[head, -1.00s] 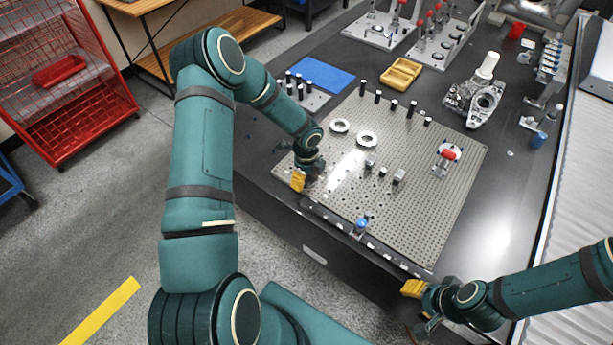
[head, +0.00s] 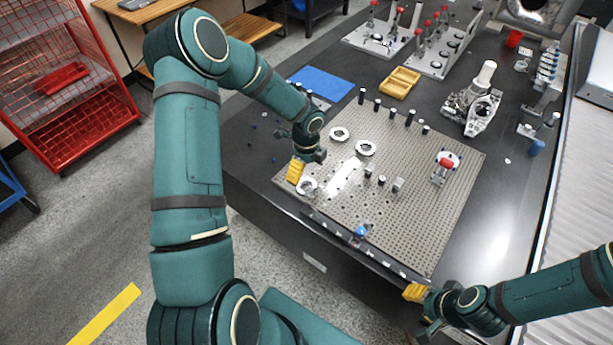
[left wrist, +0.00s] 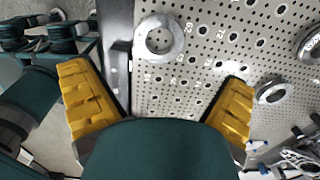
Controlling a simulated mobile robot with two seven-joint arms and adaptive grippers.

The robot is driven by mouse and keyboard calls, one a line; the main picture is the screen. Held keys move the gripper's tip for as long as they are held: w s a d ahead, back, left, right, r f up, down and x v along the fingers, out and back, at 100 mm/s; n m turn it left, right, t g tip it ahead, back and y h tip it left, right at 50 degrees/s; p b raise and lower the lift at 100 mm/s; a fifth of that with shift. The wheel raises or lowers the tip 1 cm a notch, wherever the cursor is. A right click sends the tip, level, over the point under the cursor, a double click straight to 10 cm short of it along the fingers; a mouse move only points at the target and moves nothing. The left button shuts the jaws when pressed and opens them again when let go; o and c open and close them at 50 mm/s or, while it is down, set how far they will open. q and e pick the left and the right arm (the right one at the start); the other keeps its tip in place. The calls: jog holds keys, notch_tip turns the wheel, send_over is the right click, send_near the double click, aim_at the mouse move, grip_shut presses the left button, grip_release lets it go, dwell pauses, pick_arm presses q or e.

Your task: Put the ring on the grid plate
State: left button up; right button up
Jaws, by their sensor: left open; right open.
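A silver ring (head: 312,190) lies flat on the grid plate (head: 425,220) near its left corner. It also shows in the left wrist view (left wrist: 178,40), lying flat near the plate's edge. Two more rings lie flat on the plate, one further back (head: 332,134) and one (head: 357,149) closer to the middle. My left gripper (head: 295,172) is open and empty, above the plate's left edge beside the nearest ring. In the left wrist view its yellow fingers are wide apart. My right gripper (head: 416,294) is open, off the plate's front edge.
Black pins (head: 394,112), small blocks (head: 398,184) and a red-topped clamp (head: 444,167) stand on the plate. A blue mat (head: 322,83), a yellow tray (head: 400,82) and a metal casting (head: 472,108) are behind it. A blue knob (head: 361,231) is at the front edge.

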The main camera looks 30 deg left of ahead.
pick_arm(q)
jog(key=s+d+n+h, duration=0.1)
jog(key=s+d+n, duration=0.1)
jog(key=d, duration=0.3)
jog(key=s+d+f+n+h, duration=0.1)
jog(key=s+d+n, duration=0.2)
jog(key=d, duration=0.3)
jog(key=s+d+f+n+h, duration=0.1)
jog(key=s+d+n+h, duration=0.1)
jog(key=d+n, duration=0.2)
jog(key=shift+s+d+t, duration=0.15)
jog(key=shift+s+d, duration=0.05)
jog(key=shift+d, duration=0.4)
jog(key=shift+s+d+t, duration=0.15)
jog(key=shift+d, duration=0.4)
jog(key=s+d+n, duration=0.1)
jog(key=n, duration=0.1)
jog(key=s+d+f+n, duration=0.1)
jog(key=s+d, duration=0.1)
jog(key=shift+n+h, duration=0.4)
jog(key=s+d+f+n+t+y, duration=0.1)
jog(key=s+n, duration=0.4)
jog(key=n, duration=0.2)
jog(key=shift+s+d+n, duration=0.35)
jog(key=shift+s+n, duration=0.05)
jog(key=shift+f, duration=0.1)
